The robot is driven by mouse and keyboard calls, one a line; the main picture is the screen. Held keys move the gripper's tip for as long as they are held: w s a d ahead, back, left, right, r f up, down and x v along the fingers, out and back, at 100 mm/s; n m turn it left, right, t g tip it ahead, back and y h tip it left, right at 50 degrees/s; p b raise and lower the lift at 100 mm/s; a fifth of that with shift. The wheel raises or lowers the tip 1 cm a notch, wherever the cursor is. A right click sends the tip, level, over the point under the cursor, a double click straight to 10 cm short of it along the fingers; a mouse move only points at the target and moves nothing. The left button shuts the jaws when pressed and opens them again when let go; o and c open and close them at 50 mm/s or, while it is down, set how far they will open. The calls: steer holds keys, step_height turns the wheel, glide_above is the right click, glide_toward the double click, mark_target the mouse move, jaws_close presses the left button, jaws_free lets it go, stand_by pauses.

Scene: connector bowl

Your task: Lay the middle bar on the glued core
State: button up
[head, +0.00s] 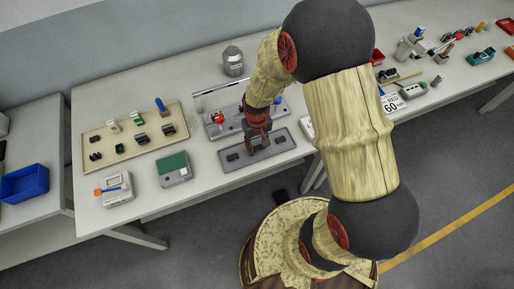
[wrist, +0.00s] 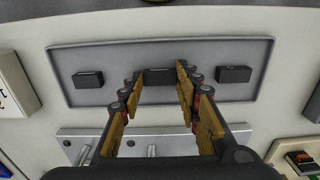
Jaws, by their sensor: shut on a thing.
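A grey tray (head: 268,154) holds dark bars in a row. It also shows in the wrist view (wrist: 90,60). My gripper (wrist: 159,80) points down at the tray, its fingers closed on both ends of the middle bar (wrist: 159,75). I cannot tell whether that bar still touches the tray. One dark bar (wrist: 88,78) lies to its left and another (wrist: 234,74) to its right. In the head view my gripper (head: 257,146) hides the middle bar. I cannot pick out the glued core; a metal fixture (head: 215,130) with a red part stands behind the tray.
A beige tray (head: 103,143) with several small parts lies to the left. A green-topped device (head: 174,168) and a white device (head: 114,190) stand near the front edge. A grey canister (head: 233,62) stands at the back. Several tools crowd the table's right side.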

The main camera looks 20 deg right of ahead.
mark_target(257, 148)
steer(key=c, duration=0.3)
steer(key=shift+r, duration=0.15)
steer(key=shift+r+p, duration=1.9)
steer(key=shift+r, duration=0.45)
